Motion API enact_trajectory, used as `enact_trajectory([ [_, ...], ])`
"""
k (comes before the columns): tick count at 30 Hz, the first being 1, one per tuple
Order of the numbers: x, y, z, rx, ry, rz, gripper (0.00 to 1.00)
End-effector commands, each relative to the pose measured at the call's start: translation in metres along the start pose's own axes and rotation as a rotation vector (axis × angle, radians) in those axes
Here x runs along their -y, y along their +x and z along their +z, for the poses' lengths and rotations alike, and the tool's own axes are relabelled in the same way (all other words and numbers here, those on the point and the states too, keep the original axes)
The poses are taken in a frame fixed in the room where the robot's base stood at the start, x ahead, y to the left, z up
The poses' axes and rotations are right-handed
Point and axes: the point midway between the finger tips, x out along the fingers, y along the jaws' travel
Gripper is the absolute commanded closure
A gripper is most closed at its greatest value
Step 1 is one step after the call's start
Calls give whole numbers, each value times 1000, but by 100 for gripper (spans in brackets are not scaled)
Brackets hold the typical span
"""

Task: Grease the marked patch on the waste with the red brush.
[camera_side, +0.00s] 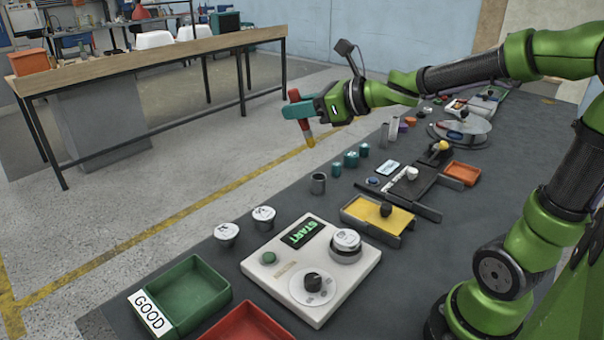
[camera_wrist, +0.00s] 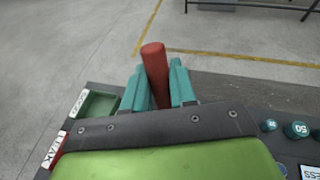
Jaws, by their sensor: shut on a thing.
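My gripper (camera_side: 299,110), with teal fingers, is shut on the red brush (camera_side: 309,135). It holds the brush in the air above the far edge of the dark table, the orange-yellow tip pointing down and touching nothing. In the wrist view the red handle (camera_wrist: 154,62) stands between the two fingers (camera_wrist: 153,88). I cannot tell for certain which part is the waste. Silver round-topped parts stand on the table, one at left (camera_side: 227,232) and one beside it (camera_side: 264,215). A similar one (camera_side: 347,240) sits on the white START unit. I cannot make out a marked patch.
The white START unit (camera_side: 282,273) has a black dial. A green GOOD tray (camera_side: 192,290) and a red tray (camera_side: 247,325) lie in front. A grey cup (camera_side: 318,183), teal weights (camera_side: 351,159) and a yellow plate (camera_side: 378,214) stand further back. Bare table surrounds the silver parts.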

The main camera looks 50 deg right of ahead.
Motion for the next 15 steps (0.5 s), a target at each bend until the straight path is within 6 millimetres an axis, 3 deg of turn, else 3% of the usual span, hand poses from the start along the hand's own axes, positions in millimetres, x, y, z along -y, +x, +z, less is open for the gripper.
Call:
enact_trajectory([
  [3,32,-2,-21,-4,56,-42,100],
  [6,49,-6,-40,3,71,9,100],
  [10,52,-16,-60,10,61,138,100],
  [15,35,-41,-80,12,27,364,100],
])
